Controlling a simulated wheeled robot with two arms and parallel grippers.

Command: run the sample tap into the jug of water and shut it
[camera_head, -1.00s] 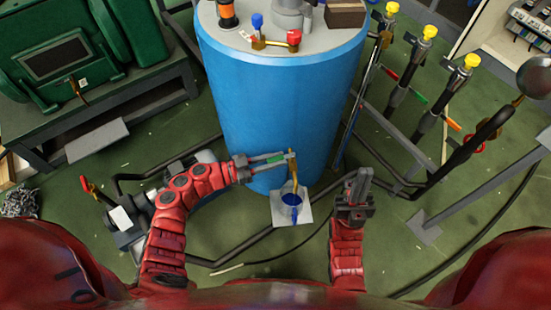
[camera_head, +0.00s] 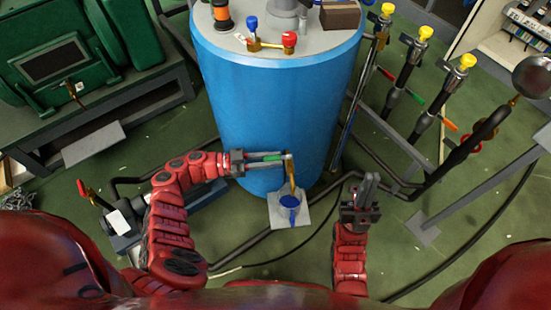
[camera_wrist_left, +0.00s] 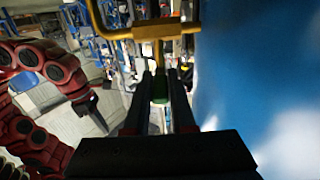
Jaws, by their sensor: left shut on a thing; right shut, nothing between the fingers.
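The sample tap (camera_head: 291,176) is a brass pipe with a downturned spout low on the front of the blue vessel (camera_head: 270,105). Its green handle (camera_head: 272,156) is between the fingers of my left gripper (camera_head: 265,157), which is shut on it. The left wrist view also shows the green handle (camera_wrist_left: 160,88) between the fingers, below the brass pipe (camera_wrist_left: 150,32). The jug (camera_head: 289,202), with blue showing at its top, stands under the spout. I cannot tell whether liquid runs. My right gripper (camera_head: 369,188) is shut and empty, to the right of the jug.
The jug stands on a pale grey plate (camera_head: 275,216). Black pipes run low along the green floor around the vessel. Yellow-capped valves (camera_head: 421,36) stand at the right, and a green machine (camera_head: 55,60) at the left.

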